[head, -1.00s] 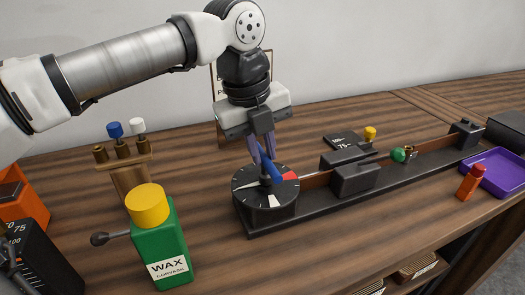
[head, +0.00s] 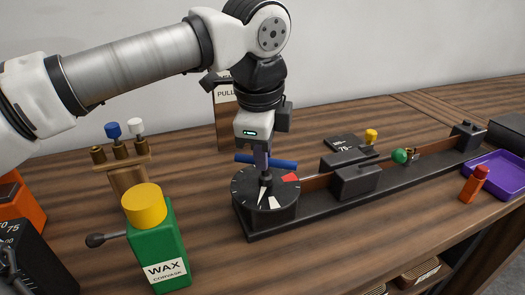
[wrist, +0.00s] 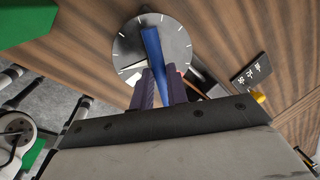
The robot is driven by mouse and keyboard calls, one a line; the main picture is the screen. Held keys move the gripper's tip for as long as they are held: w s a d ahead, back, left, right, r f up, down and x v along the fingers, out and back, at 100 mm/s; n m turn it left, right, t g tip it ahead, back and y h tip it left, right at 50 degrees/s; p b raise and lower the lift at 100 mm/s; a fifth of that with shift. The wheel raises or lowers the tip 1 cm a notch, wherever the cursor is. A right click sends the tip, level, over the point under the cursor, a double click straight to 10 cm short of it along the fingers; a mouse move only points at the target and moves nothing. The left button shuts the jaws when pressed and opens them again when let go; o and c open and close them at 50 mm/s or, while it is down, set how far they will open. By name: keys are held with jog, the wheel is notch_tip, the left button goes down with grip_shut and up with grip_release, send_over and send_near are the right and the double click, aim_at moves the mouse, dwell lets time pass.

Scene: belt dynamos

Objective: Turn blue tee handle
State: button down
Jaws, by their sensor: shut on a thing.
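The blue tee handle (head: 281,164) stands above a round black dial (head: 240,189) with white marks and a red sector, at the left end of a long black bench base. In the head view its bar lies roughly left to right. My gripper (head: 262,163) points down over the dial and is shut on the handle, hiding part of its middle. In the wrist view the blue handle (wrist: 153,52) runs between my two purple-grey fingers (wrist: 160,85), across the pale dial face (wrist: 128,45).
A green wax bottle (head: 172,235) with a yellow cap stands at the front left. A wooden rack (head: 125,165) with blue and white knobs is behind it. A purple tray (head: 490,180) and red bottle (head: 472,186) are at the right.

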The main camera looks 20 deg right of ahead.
jog(key=n+y, duration=0.1)
jog(key=n, duration=0.4)
jog(key=shift+s+d+r+n, duration=0.1)
jog(key=shift+n, duration=0.2)
dwell(0.4)
jog(key=c, duration=1.4)
grip_release()
jog(key=s+r, duration=0.1)
jog(key=r, duration=0.3)
jog(key=r+p, duration=0.1)
jog(key=r, duration=0.4)
jog(key=s+r, duration=0.1)
jog(key=r, duration=0.3)
jog(key=shift+s+r+p, duration=0.25)
jog(key=shift+s+p, duration=0.1)
jog(key=shift+s, duration=0.1)
